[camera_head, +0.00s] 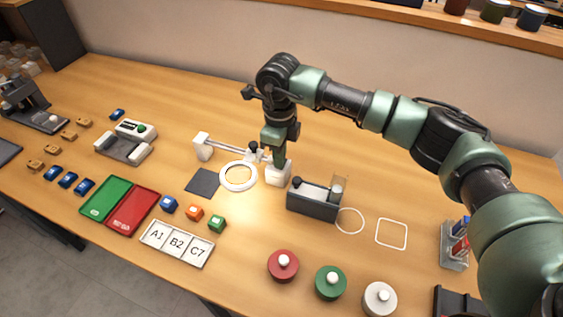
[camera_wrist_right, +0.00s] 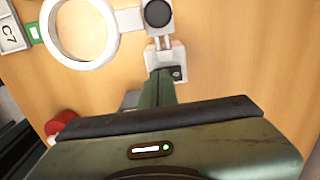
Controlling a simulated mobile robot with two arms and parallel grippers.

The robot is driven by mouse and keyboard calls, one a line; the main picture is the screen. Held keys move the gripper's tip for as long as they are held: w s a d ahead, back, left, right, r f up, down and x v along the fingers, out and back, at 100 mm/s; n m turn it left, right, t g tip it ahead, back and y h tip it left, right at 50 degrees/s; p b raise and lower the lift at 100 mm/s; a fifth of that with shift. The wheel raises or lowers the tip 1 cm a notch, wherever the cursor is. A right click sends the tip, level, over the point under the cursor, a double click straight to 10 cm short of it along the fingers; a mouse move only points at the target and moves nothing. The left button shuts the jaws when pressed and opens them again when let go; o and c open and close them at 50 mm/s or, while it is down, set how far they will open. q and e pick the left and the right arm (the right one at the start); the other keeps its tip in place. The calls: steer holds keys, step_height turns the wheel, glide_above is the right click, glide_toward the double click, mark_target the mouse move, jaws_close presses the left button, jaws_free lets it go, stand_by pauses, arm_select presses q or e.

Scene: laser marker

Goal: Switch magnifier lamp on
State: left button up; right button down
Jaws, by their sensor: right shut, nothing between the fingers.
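The magnifier lamp has a white ring head (camera_head: 239,176) on a jointed arm and a white block base (camera_head: 279,174). The table around the ring looks brightly lit. In the wrist view the ring (camera_wrist_right: 112,40) is at upper left, with a round black knob (camera_wrist_right: 158,13) on its arm. A small dark switch (camera_wrist_right: 177,71) sits on the white base. My right gripper (camera_head: 278,158) is shut and empty, pointing down at the base. In the wrist view its fingertips (camera_wrist_right: 160,76) are right beside the switch; I cannot tell whether they touch. My left gripper is not in view.
A dark box with a clear panel (camera_head: 313,203) stands close to the right of the lamp base. A dark square pad (camera_head: 203,183) lies left of the ring. Small cubes (camera_head: 195,213), a labelled tray (camera_head: 176,243) and round knobbed pieces (camera_head: 283,266) are nearer the front.

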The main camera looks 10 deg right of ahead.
steer(key=shift+s+f, duration=0.1)
steer(key=shift+w+r+p, duration=0.2)
steer(key=shift+r+p, duration=0.35)
steer(key=shift+r, duration=0.3)
steer(key=shift+s+r+p, duration=0.1)
steer(key=shift+r+p, duration=0.95)
steer(key=shift+r, duration=1.6)
steer(key=shift+f, duration=0.1)
